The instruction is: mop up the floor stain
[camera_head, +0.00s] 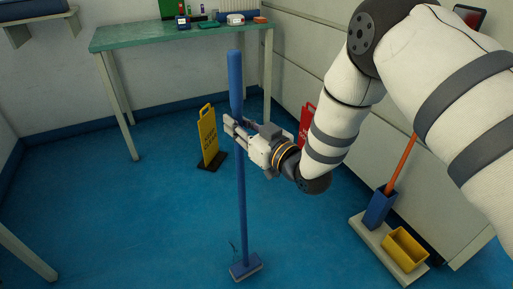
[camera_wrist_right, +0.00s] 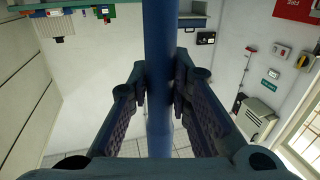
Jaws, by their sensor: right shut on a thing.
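A blue mop (camera_head: 241,190) stands nearly upright, with its flat head (camera_head: 245,267) low at the floor in the head view. My right gripper (camera_head: 234,125) is shut on its handle, a little below the thicker upper grip. In the right wrist view the blue handle (camera_wrist_right: 159,50) runs between the two fingers of my right gripper (camera_wrist_right: 159,92), which close on it from both sides. A small dark mark, perhaps part of the stain (camera_head: 233,247), shows on the floor just behind the mop head. My left gripper is not in view.
A yellow floor sign (camera_head: 208,138) stands behind the mop, and a red sign (camera_head: 306,125) is partly hidden by my right arm. A green-topped table (camera_head: 160,36) is at the back. A pale stand (camera_head: 376,250) with a blue holder (camera_head: 380,207) and yellow bin (camera_head: 405,248) is at right. Left floor is clear.

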